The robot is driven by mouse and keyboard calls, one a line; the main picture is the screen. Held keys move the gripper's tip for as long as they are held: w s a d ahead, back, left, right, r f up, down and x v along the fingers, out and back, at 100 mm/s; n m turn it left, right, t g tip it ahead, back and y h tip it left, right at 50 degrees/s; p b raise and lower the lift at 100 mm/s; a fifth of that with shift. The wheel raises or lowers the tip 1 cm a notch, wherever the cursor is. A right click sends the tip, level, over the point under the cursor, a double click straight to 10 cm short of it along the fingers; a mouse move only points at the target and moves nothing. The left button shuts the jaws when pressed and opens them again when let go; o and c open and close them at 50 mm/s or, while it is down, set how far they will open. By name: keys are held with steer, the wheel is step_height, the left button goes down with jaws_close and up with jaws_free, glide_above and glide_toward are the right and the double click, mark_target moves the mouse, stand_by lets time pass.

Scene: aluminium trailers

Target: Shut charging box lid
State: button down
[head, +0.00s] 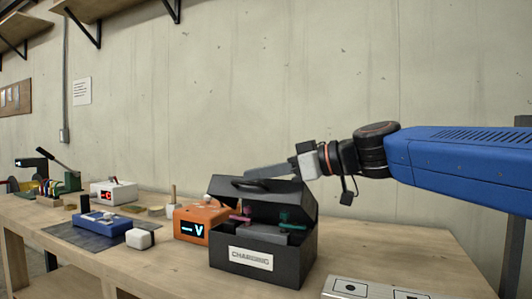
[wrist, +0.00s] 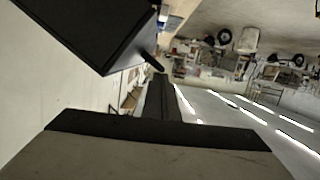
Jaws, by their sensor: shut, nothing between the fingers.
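The black charging box (head: 225,262), with a white "CHARGING" label, stands on the wooden workbench. Its lid (head: 280,197) is partly raised and tilted, with a dark handle on it. Through the gap I see a pink item (head: 240,218) and a green item (head: 290,215) inside. My gripper (head: 250,173) is shut and empty, pointing left at the height of the lid's upper edge. I cannot tell whether it touches the lid. In the wrist view a dark panel, probably the lid (wrist: 85,30), fills the upper left beside my shut fingers (wrist: 160,85).
An orange meter (head: 192,222) stands close left of the box. A white cube (head: 140,238) and a blue device (head: 102,222) on a dark mat lie further left. A light panel (head: 365,290) lies at the front right. The bench right of the box is mostly clear.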

step_height(320, 180, down, 12)
steer(key=s+n+t, duration=0.1)
steer(key=s+n, duration=0.1)
steer(key=n, duration=0.1)
steer(key=shift+s+a+n, duration=0.3)
steer(key=shift+a+n, duration=0.1)
steer(key=shift+a, duration=0.05)
stand_by(0.3)
